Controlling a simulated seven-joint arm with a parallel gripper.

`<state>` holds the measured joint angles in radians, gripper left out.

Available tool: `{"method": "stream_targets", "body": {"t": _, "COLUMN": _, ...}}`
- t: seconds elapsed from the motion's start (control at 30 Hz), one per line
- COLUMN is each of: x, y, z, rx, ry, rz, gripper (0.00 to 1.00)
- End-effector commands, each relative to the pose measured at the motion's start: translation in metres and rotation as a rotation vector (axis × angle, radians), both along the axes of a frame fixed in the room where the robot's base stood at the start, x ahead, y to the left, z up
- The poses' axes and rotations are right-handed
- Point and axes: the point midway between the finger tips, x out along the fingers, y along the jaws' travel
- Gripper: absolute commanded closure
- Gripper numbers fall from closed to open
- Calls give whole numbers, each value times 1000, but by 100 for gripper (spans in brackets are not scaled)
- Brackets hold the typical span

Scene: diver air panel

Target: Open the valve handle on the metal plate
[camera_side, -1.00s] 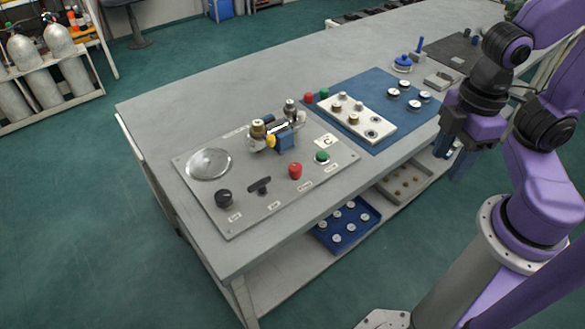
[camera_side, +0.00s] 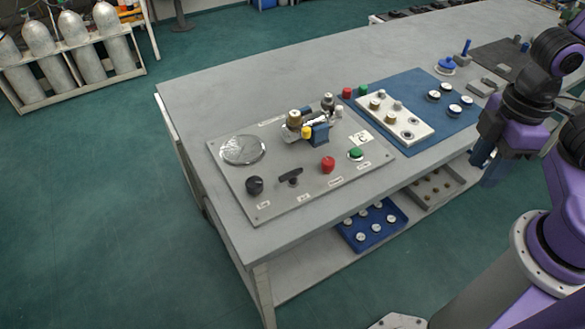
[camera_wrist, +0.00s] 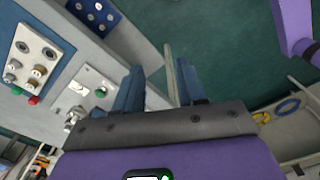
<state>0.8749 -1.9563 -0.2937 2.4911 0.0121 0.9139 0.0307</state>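The metal plate (camera_side: 300,185) lies on the near left part of the bench. It carries a valve assembly with brass and silver fittings and a blue handle (camera_side: 318,134). A black T-shaped handle (camera_side: 290,177) sits near the plate's front edge. My gripper (camera_side: 486,172) hangs off the bench's right front side, well apart from the plate. In the wrist view its two blue fingers (camera_wrist: 159,68) are apart, with nothing between them. Part of the plate (camera_wrist: 88,88) shows left of the fingers there; the valve is partly cut off by my gripper.
The plate also bears a round gauge (camera_side: 243,149), a black knob (camera_side: 254,186), a red button (camera_side: 328,164) and a green button (camera_side: 356,154). A white panel (camera_side: 395,117) on a blue mat stands behind to the right. A blue tray (camera_side: 372,225) is on the lower shelf.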

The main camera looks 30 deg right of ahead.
Motion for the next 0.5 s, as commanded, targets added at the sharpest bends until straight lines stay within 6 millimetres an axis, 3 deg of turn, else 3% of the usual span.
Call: {"method": "stream_targets", "body": {"t": 0.5, "x": 89, "y": 65, "z": 8, "rx": 56, "ry": 132, "rz": -837, "gripper": 60}}
